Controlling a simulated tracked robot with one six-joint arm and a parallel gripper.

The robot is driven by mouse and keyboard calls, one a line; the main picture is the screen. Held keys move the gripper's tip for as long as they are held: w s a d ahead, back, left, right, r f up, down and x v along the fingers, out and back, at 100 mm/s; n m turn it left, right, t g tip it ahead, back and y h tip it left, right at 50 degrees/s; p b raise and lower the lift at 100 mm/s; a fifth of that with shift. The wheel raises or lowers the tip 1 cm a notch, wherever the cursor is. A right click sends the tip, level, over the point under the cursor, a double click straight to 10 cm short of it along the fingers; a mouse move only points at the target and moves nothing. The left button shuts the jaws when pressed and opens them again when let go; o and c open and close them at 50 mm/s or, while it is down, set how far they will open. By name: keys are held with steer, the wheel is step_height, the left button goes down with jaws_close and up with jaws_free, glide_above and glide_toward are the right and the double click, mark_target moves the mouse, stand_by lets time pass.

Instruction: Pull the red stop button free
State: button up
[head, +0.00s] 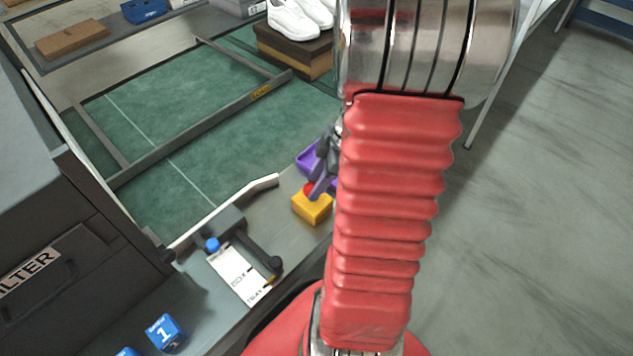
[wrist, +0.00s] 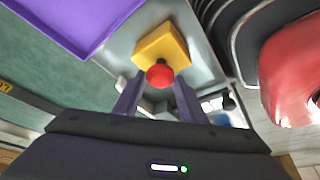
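The red stop button (wrist: 160,74) is a round red knob on a yellow box (wrist: 163,46). In the head view the button (head: 308,188) shows as a small red patch on top of the yellow box (head: 312,208), partly hidden by my gripper. My gripper (wrist: 158,88) is open, its two purple fingers spread apart on either side of the button in the wrist view. Nothing is seen between the fingers except the button, and I cannot tell whether they touch it. In the head view the gripper (head: 320,188) is tilted down at the box, partly behind my red arm.
A purple tray (wrist: 98,38) lies close beside the box. A clipboard-like white card (head: 237,274) and blue cubes (head: 164,332) are on the metal ledge. A green conveyor belt (head: 170,130) runs behind, with white shoes (head: 291,20) on a brown box (head: 292,45).

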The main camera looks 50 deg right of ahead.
steer(key=o, duration=0.5)
steer(key=shift+c, duration=0.2)
steer(key=shift+r, duration=0.15)
steer(key=v, duration=1.3)
steer(key=shift+s+d+r, duration=0.2)
steer(key=a+r+m+t+h, duration=0.1)
steer(key=a+r+m, duration=0.3)
steer(key=a, duration=1)
steer(key=a+r+m+t+h, duration=0.1)
steer(key=a+r+m, duration=0.3)
steer(key=a, duration=0.9)
steer(key=shift+w+a+m+t+h, duration=0.3)
steer(key=shift+w+a+m+h, duration=0.1)
steer(key=shift+m+h, duration=0.25)
steer(key=shift+c, duration=0.4)
